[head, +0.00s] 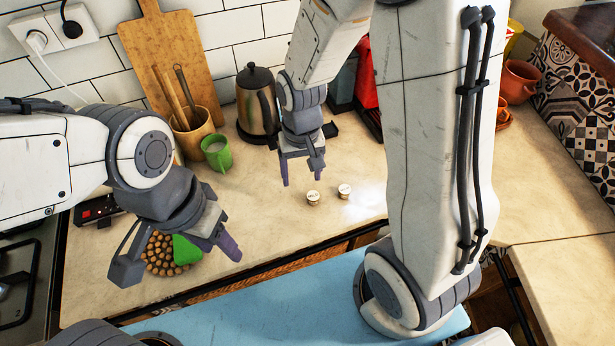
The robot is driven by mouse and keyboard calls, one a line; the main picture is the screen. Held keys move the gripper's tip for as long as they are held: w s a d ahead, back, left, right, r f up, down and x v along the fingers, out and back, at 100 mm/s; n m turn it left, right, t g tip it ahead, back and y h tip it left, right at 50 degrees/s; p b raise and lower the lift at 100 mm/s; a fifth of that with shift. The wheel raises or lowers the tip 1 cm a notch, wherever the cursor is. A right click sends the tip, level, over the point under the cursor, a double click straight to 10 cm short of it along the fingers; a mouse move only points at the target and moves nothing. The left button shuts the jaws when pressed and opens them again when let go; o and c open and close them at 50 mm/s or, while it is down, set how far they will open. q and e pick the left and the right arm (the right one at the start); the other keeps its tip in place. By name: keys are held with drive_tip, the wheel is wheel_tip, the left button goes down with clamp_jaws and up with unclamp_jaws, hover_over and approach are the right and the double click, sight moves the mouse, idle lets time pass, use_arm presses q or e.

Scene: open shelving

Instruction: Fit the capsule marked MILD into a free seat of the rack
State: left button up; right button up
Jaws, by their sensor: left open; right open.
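Two small round capsules with pale, marked tops stand upright on the counter, a left one (313,198) and a right one (344,191). Their print is too small for me to tell which is marked MILD. My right gripper (302,180) is open and empty, pointing down just behind and left of the left capsule, apart from both as far as I can tell. My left gripper (178,258) is open at the front left, over a round brown piece (160,262) and a green object (186,250). I cannot make out a rack with seats.
A green mug (216,152), a utensil pot (192,133) and a metal kettle (257,102) stand at the back. A black device (97,210) lies at the left. The counter (270,235) in front of the capsules is clear; my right arm hides part of its right side.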

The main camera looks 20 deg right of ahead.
drive_tip(key=w+d+f+m, duration=0.2)
drive_tip(key=d, duration=0.2)
hover_over(313, 196)
drive_tip(key=f, duration=0.2)
drive_tip(key=f+p, duration=0.1)
drive_tip(key=f, duration=0.2)
drive_tip(key=shift+s+d, duration=0.15)
drive_tip(key=shift+s, duration=0.05)
drive_tip(key=shift+w+f+p, duration=0.2)
drive_tip(key=shift+f+p, duration=0.6)
drive_tip(key=shift+f, duration=2.3)
clamp_jaws()
